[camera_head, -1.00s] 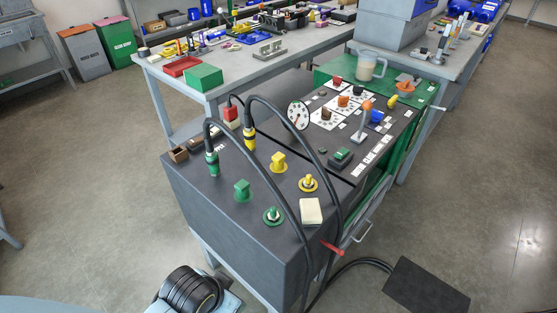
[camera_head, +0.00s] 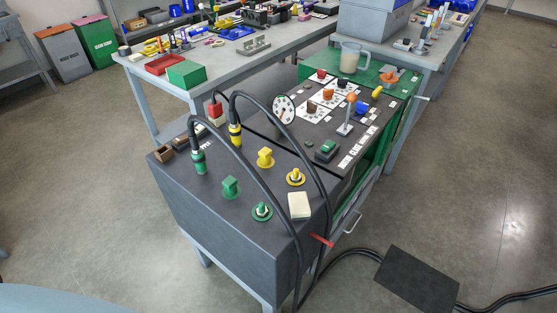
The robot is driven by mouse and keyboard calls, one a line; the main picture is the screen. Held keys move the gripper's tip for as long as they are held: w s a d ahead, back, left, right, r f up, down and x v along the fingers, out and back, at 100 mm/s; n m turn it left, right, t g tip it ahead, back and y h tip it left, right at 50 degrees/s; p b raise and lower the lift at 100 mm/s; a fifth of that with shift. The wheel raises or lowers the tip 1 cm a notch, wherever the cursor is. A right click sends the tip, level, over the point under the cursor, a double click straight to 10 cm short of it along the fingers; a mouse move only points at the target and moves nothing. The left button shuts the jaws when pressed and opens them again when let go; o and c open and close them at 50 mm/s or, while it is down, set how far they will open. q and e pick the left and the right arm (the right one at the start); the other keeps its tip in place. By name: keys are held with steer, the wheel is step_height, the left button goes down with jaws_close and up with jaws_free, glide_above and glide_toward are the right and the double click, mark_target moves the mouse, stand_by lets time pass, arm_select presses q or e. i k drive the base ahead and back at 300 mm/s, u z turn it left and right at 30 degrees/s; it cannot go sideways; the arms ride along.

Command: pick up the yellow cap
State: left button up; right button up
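Two yellow pieces stand on the near dark top of the cart (camera_head: 210,215). I cannot tell for certain which one is the yellow cap. A green square-topped piece (camera_head: 230,187) and a round green fitting (camera_head: 262,211) stand beside them in the same pairing. Neither of my grippers is in view.
Black hoses with a yellow connector (camera_head: 235,134) and a green connector (camera_head: 198,161) arch over the cart top. A cream block (camera_head: 299,205) lies near its right edge. A lever (camera_head: 347,116) and gauge (camera_head: 284,109) stand behind. A black floor plate (camera_head: 418,279) lies right.

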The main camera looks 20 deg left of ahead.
mark_target(265, 154)
steer(key=z, duration=1.65)
steer(key=i, duration=1.4)
steer(key=u, duration=3.75)
